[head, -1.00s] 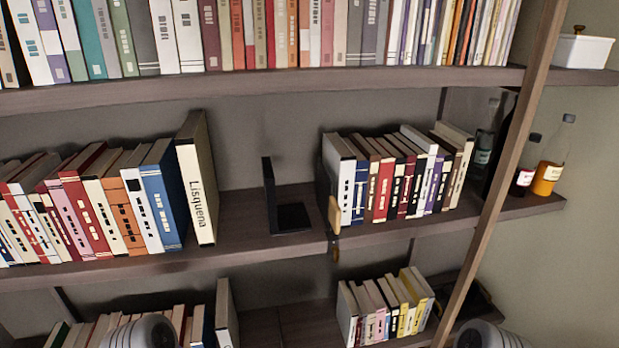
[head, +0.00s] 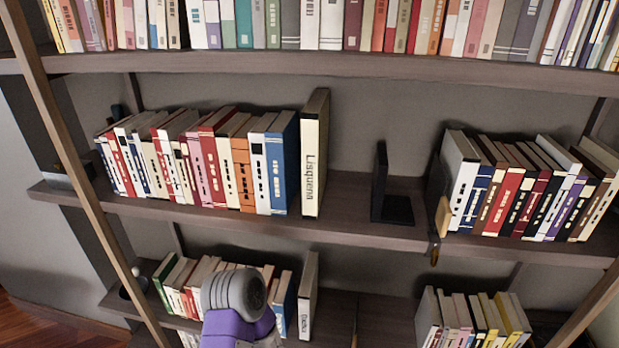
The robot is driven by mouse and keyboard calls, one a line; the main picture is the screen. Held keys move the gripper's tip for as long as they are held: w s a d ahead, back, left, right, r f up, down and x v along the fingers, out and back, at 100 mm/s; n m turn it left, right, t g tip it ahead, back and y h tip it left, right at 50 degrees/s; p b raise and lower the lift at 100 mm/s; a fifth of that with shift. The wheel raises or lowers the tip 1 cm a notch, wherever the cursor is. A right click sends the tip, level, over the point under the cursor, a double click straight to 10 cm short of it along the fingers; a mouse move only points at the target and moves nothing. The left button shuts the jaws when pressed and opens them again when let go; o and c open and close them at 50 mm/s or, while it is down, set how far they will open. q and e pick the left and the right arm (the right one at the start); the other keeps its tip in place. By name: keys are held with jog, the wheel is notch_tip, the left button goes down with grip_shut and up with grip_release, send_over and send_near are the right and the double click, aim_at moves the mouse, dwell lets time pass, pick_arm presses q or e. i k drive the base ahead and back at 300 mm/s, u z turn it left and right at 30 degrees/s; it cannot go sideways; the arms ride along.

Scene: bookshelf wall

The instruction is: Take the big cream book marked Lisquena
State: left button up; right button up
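The big cream book marked Lisquena (head: 312,165) stands upright on the middle shelf (head: 350,222). It is at the right end of a row of books, beside a blue book (head: 281,165), and is taller than its neighbours. Its spine faces me and the lettering runs down it. To its right is bare shelf, then a black bookend (head: 388,190). A grey and purple part of my own arm shows at the lower centre left, below the middle shelf. Neither gripper's fingers are visible.
Another row of books (head: 510,190) stands right of the bookend, with a small wooden piece (head: 442,216) at the shelf edge. Books fill the upper shelf (head: 330,62). The lower shelf holds more books (head: 470,318). Slanting wooden posts (head: 80,165) stand in front at both sides.

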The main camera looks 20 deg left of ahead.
aim_at(315, 115)
jog(key=u, duration=1.5)
jog(key=k, duration=0.75)
jog(key=z, duration=0.6)
jog(key=i, duration=0.5)
jog(key=k, duration=1.15)
jog(key=u, duration=0.9)
jog(key=i, duration=1.15)
jog(key=z, duration=0.7)
jog(key=i, duration=0.6)
jog(key=z, duration=0.7)
